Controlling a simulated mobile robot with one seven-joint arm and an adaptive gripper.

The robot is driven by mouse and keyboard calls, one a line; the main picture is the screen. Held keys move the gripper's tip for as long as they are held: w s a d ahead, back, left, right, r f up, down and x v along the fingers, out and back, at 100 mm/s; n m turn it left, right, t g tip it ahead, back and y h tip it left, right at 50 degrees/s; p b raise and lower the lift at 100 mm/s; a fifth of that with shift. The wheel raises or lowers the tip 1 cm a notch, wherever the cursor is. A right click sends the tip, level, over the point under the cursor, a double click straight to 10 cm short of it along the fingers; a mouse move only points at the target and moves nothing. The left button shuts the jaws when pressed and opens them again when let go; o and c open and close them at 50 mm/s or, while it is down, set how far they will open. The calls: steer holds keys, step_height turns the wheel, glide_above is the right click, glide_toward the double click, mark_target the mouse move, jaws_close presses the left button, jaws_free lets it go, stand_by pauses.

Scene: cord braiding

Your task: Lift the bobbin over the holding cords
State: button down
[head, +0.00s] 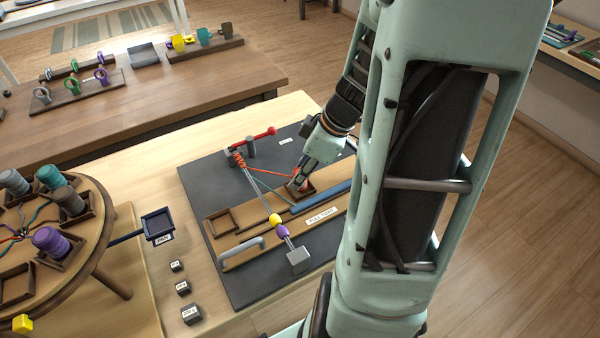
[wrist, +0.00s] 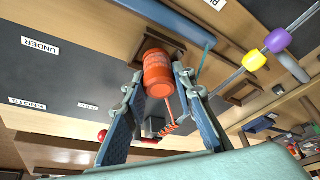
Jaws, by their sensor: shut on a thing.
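An orange bobbin (wrist: 158,74) sits between the two fingers of my gripper (wrist: 156,88), which is shut on it. In the head view my gripper (head: 304,183) is over a small wooden square holder (head: 302,195) on the board and hides most of the bobbin. I cannot tell whether the bobbin still touches the holder. An orange cord runs from the bobbin to orange wraps (wrist: 172,127) on a thin rod (head: 256,191). A teal cord (wrist: 204,66) runs from the rod toward a blue bar (head: 321,197).
An empty square holder (head: 221,222) lies left of the rod. Yellow (head: 275,219) and purple (head: 282,232) beads sit on the rod near a grey block (head: 298,261). A round stand (head: 92,270) with several bobbins is at left.

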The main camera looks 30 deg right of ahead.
steer(key=shift+f+b, duration=0.45)
steer(key=shift+b, duration=0.15)
steer(key=c, duration=1.5)
jaws_free()
